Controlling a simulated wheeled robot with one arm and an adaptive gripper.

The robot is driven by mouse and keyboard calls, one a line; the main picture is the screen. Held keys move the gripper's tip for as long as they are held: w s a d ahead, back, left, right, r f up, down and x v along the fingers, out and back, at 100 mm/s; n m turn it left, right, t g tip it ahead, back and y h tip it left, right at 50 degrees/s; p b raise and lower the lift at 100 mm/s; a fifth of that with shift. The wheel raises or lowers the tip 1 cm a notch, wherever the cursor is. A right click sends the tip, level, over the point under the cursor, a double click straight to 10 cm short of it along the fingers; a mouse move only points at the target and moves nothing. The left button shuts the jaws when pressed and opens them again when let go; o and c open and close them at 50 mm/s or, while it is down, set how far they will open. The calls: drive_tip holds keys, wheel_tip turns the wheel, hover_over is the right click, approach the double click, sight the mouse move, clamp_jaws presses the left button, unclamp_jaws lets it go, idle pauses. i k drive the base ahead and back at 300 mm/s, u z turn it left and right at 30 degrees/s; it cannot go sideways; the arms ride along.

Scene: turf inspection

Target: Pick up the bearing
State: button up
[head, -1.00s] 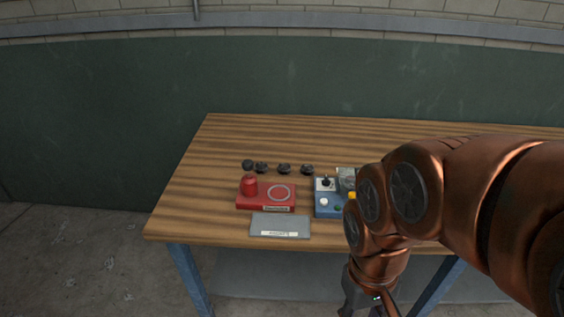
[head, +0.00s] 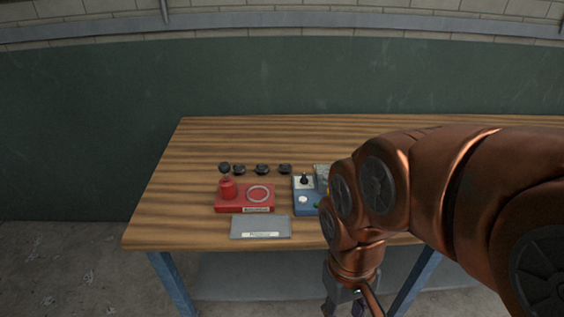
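No part is clearly recognisable as the bearing. A pale ring (head: 259,193) sits on top of a red box (head: 245,208), to the right of its red knob (head: 227,188). Several small dark round pieces (head: 262,170) stand in a row behind the red box; they are too small to identify. My gripper (head: 344,305) hangs pointing down at the bottom of the head view, in front of the table's front edge and to the right of the red box. It is apart from everything on the table. Its fingertips are cut off by the frame, so its opening is unclear.
All of this is on a wooden table (head: 170,215) with blue legs. A blue control box (head: 303,207) with a black switch is partly hidden behind my arm. A grey labelled plate (head: 261,227) lies in front of the red box. The table's left side is clear.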

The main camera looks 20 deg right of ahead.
sight(284, 168)
drive_tip(key=u, duration=3.55)
drive_tip(key=k, duration=1.15)
drive_tip(key=z, duration=2.1)
